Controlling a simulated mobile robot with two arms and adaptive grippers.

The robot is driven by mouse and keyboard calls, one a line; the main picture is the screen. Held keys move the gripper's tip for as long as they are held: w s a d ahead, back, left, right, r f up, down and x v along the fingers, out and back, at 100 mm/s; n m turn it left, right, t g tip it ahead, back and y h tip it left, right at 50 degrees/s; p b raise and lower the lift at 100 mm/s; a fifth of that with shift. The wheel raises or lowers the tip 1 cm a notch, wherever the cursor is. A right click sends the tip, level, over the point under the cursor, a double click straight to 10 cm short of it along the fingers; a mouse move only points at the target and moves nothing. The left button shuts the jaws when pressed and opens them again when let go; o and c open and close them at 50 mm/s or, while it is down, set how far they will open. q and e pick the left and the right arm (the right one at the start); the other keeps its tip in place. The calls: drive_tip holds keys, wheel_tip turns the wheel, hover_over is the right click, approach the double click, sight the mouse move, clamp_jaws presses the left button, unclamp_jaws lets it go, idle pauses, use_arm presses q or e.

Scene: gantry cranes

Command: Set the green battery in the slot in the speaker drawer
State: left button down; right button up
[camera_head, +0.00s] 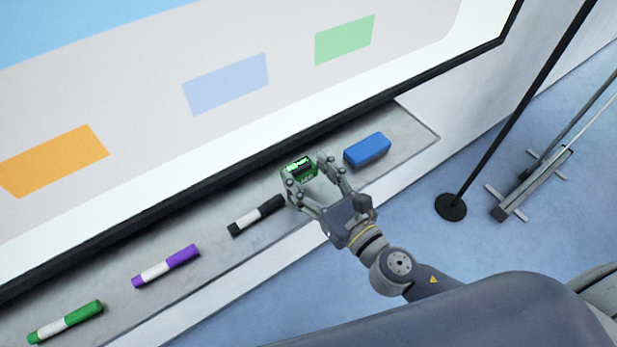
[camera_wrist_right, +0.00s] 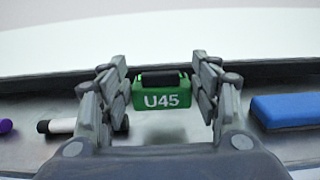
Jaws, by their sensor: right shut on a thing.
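The green battery (camera_head: 299,167) is between the fingers of my right gripper (camera_head: 308,174), at the ledge below the large board. In the right wrist view the battery (camera_wrist_right: 162,97) shows a white "U45" label and a black part on top. The fingers of my right gripper (camera_wrist_right: 161,92) are shut on its two sides. I cannot tell whether the battery touches the ledge. No speaker drawer or slot shows in either view. My left gripper is not in view.
The grey ledge (camera_head: 215,222) holds a blue block (camera_head: 367,150), a black marker (camera_head: 257,215), a purple marker (camera_head: 166,266) and a green marker (camera_head: 65,322). The board's dark frame (camera_head: 215,178) rises behind. A stand with a round base (camera_head: 450,207) is on the blue floor at right.

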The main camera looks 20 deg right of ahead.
sight(305, 182)
drive_tip(key=shift+w+a+f, duration=0.1)
drive_tip(key=shift+w, duration=0.1)
wheel_tip(305, 182, down, 3)
drive_tip(key=shift+r+b, duration=0.2)
drive_tip(key=shift+b, duration=0.5)
drive_tip(key=shift+f, duration=0.35)
drive_tip(key=shift+f, duration=0.25)
drive_tip(key=o, duration=1.2)
drive_tip(key=shift+r, duration=0.1)
